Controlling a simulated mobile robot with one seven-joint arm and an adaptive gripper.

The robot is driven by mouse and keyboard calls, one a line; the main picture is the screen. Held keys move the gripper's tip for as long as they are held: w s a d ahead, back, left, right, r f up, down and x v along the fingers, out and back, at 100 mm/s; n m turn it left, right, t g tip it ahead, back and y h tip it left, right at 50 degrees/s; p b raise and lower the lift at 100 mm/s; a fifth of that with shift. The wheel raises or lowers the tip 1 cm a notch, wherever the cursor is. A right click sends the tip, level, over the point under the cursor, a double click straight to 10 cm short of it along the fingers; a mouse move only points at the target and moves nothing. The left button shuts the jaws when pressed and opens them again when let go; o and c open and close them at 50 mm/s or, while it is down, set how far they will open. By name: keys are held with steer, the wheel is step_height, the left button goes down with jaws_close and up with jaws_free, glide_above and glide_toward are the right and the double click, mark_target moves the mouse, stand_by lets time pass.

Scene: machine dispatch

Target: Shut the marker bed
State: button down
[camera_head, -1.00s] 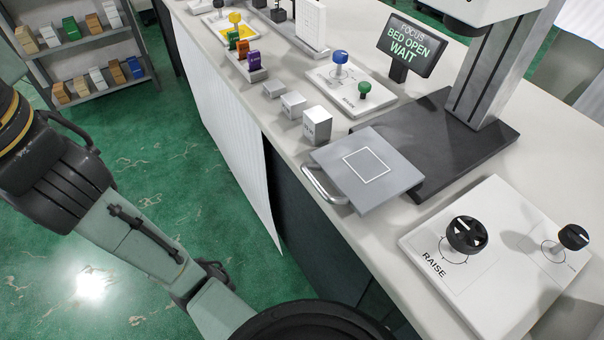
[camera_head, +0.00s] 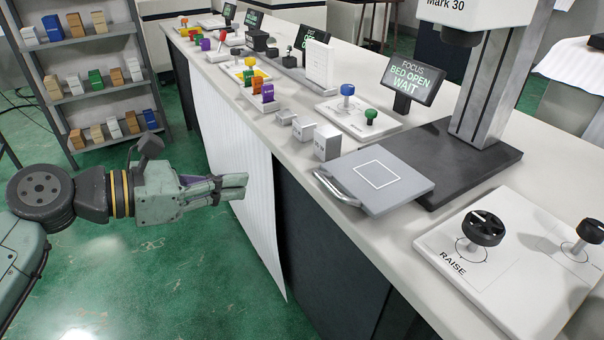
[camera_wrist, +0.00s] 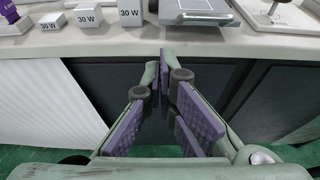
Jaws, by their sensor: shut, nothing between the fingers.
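The marker bed (camera_head: 405,177) is a flat grey plate with a white square outline. It sticks out from the dark machine base (camera_head: 470,150) toward the counter's front edge. Its curved metal handle (camera_head: 336,188) is on its near left side. The screen (camera_head: 410,80) reads "FOCUS BED OPEN WAIT". My gripper (camera_head: 246,180) is shut and empty, in front of the counter and to the left of the bed, apart from it. In the wrist view my gripper's fingers (camera_wrist: 168,62) point at the counter front, and the bed's handle side (camera_wrist: 197,14) shows at the top.
White blocks (camera_head: 327,142) marked "30 W" stand left of the bed. Behind them is a panel with blue and green knobs (camera_head: 358,113). A white "RAISE" panel (camera_head: 520,262) with black knobs lies at right. The floor before the counter is clear.

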steer(key=p, duration=0.3)
glide_toward(346, 156)
step_height(346, 156, down, 3)
steer(key=shift+w+d+f, duration=0.1)
steer(key=shift+f, duration=0.1)
steer(key=w+d+b, duration=0.1)
steer(key=w+d, duration=0.1)
steer(key=w+d+b, duration=0.1)
steer(key=d+b, duration=0.1)
steer(key=d, duration=0.1)
steer(key=w+d+b, duration=0.1)
steer(key=w+d, duration=0.1)
steer(key=shift+w+d+f+b, duration=0.15)
steer(key=shift+w+d+b, duration=0.15)
steer(key=shift+d, duration=0.1)
steer(key=shift+w+d, duration=0.1)
